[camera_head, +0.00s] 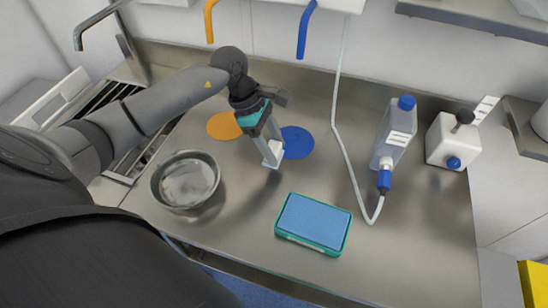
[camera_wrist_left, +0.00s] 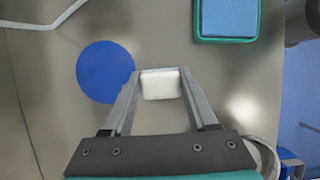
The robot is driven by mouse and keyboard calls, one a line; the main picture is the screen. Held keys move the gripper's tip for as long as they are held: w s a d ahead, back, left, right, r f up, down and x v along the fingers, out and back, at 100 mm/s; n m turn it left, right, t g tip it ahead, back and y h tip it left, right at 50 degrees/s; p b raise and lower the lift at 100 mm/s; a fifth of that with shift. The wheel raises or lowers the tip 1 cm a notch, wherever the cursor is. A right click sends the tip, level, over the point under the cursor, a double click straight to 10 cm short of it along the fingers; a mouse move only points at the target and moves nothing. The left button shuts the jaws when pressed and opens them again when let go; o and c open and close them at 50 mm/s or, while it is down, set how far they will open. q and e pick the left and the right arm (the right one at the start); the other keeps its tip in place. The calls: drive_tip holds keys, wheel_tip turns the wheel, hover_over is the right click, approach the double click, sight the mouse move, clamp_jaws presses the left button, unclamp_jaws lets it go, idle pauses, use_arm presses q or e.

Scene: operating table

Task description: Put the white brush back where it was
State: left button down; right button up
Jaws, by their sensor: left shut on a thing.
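My left gripper (camera_head: 271,157) points down over the steel table, just in front of the blue disc (camera_head: 297,142). It is shut on the white brush (camera_wrist_left: 160,84), which shows as a small white block between the fingertips in the left wrist view. In the head view the brush is mostly hidden by the fingers. In the wrist view the brush lies beside the right edge of the blue disc (camera_wrist_left: 105,71). I cannot tell whether the brush touches the table. My right gripper is not in view.
An orange disc (camera_head: 223,126) lies left of the blue one. A metal bowl (camera_head: 185,180) stands front left, and a green box with a blue top (camera_head: 313,221) lies front centre. A white hose (camera_head: 340,140) leads to a blue-capped bottle (camera_head: 394,135). A white canister (camera_head: 450,141) stands right.

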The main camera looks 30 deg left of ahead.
use_arm(q)
drive_tip(key=shift+f, duration=2.2)
drive_tip(key=shift+f, duration=0.1)
drive_tip(key=shift+f+b, duration=0.15)
drive_tip(key=shift+b, duration=0.3)
drive_tip(key=shift+c, duration=0.9)
unclamp_jaws()
drive_tip(key=shift+r, duration=0.2)
drive_tip(key=v, duration=1.2)
drive_tip(key=shift+p, duration=0.4)
